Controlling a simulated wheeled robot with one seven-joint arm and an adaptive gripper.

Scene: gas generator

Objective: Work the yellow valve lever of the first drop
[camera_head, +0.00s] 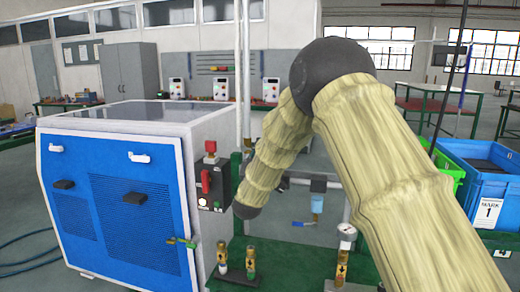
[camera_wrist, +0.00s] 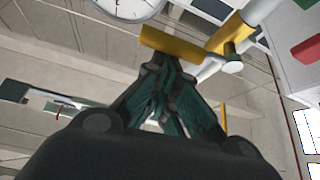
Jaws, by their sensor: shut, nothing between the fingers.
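In the wrist view a yellow lever (camera_wrist: 170,44) runs across the upper middle. It meets a yellow valve body (camera_wrist: 232,36) on a white pipe (camera_wrist: 262,10). My gripper (camera_wrist: 168,62) has dark green fingers drawn together, with nothing between them. The fingertips are right at the lever's lower edge in the picture; I cannot tell whether they touch it. In the head view my sleeved arm reaches down toward the middle, and my fingers and this lever cannot be made out there.
A round gauge (camera_wrist: 125,6) is at the wrist view's top edge, close to the lever. In the head view a blue and white generator (camera_head: 125,195) stands left, a green bench frame (camera_head: 300,262) holds brass fittings, and blue crates (camera_head: 487,190) stand right.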

